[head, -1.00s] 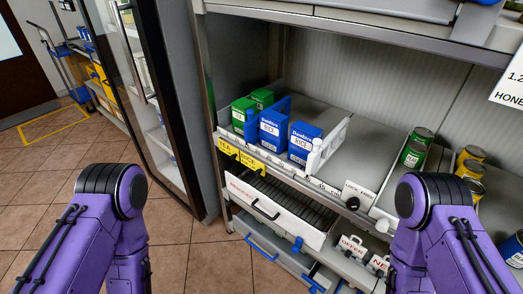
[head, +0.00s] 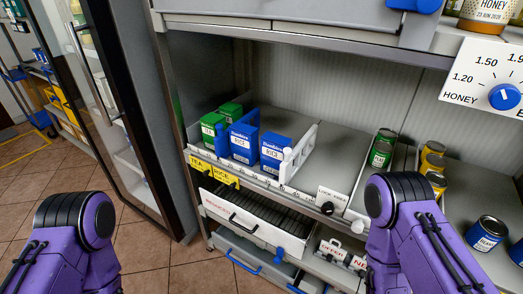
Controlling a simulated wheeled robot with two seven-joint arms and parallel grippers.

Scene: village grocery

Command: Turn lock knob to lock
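A small dark round knob (head: 327,208) sits on the shelf's front rail in the head view. A white label (head: 331,194) just above it seems to read LOCK and a second word; the print is small. I cannot tell which way the knob is turned. Only purple links of my two arms show, at the lower left and lower right. Neither gripper is in view, so nothing can be seen touching the knob.
A partly open drawer (head: 246,216) lies below the shelf. Blue RICE boxes (head: 274,151) and green boxes (head: 212,129) stand in a divided tray. A price dial with a blue knob (head: 504,97) is at upper right. Cans (head: 382,150) stand on the right.

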